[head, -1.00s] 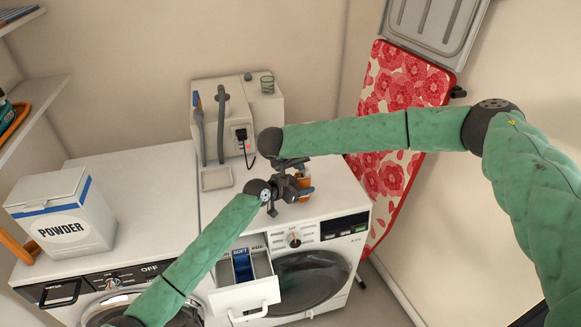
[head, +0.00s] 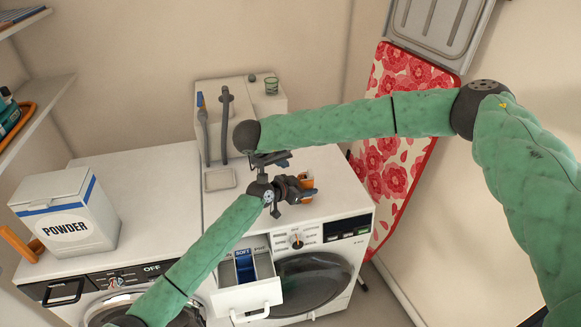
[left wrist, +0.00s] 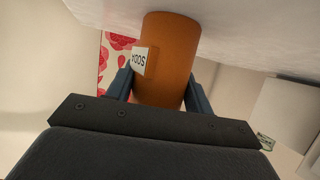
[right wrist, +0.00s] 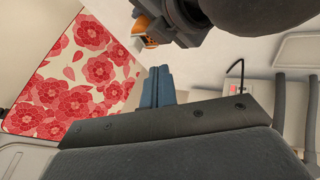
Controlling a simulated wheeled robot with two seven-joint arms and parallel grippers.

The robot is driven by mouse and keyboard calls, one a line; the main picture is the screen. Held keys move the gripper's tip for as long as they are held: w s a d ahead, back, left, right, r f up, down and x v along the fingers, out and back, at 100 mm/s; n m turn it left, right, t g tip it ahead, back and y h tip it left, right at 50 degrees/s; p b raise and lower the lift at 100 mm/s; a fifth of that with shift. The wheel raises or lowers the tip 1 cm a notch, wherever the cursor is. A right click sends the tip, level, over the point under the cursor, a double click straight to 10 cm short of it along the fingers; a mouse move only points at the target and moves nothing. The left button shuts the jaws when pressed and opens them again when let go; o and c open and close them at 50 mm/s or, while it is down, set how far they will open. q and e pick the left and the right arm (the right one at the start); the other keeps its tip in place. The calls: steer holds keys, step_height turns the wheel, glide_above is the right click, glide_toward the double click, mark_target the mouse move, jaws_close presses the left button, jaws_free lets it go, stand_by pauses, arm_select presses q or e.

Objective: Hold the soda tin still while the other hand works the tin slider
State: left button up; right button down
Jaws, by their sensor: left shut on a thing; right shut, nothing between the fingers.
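The orange soda tin (head: 308,181) stands on the white top of the right-hand washing machine. My left gripper (head: 293,188) is shut on it. In the left wrist view the tin (left wrist: 168,50) sits between the two fingers, with its SODA label upside down in the picture. My right gripper (head: 278,160) is shut and empty, behind and to the left of the tin, apart from it. In the right wrist view its fingertips (right wrist: 158,85) are together, and part of the tin (right wrist: 140,25) shows beyond my left gripper. I cannot make out the tin slider.
An open detergent drawer (head: 246,295) juts from the washer front. A POWDER box (head: 65,225) stands on the left machine. A floral ironing board (head: 400,110) leans right.

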steer(key=shift+v, duration=1.95)
arm_select(q)
steer(key=o, duration=1.1)
